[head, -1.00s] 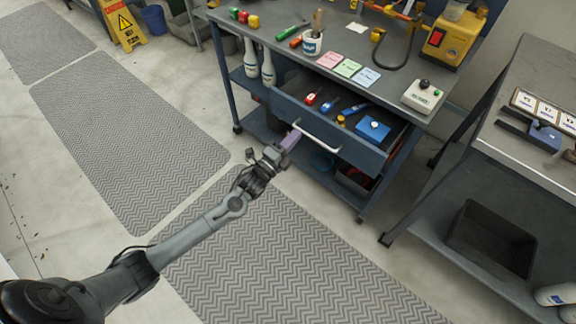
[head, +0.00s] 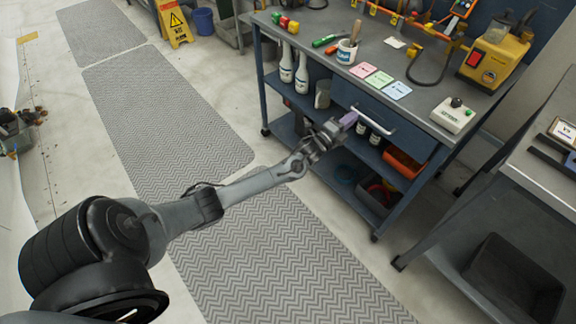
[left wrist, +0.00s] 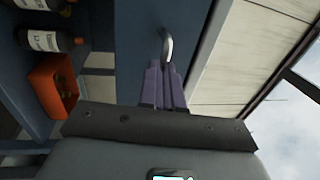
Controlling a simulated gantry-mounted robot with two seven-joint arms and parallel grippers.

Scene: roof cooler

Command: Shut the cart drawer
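The cart (head: 436,130) has a blue drawer (head: 405,122) under its worktop. The drawer front sits in close under the top, and its inside is hidden. A pale bar handle (head: 378,122) runs along the front. My left gripper (head: 349,119) is at the left end of the handle. In the left wrist view its purple fingers (left wrist: 164,88) are together, with their tips at or close to the handle (left wrist: 167,46). I cannot tell whether they touch it. My right gripper is not in view.
Below the drawer, shelves hold white bottles (head: 301,72) and an orange bin (head: 403,162). Notes, tools and a yellow machine (head: 495,62) stand on the worktop. A second table (head: 540,190) stands at the right. Floor mats (head: 290,260) lie clear in front.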

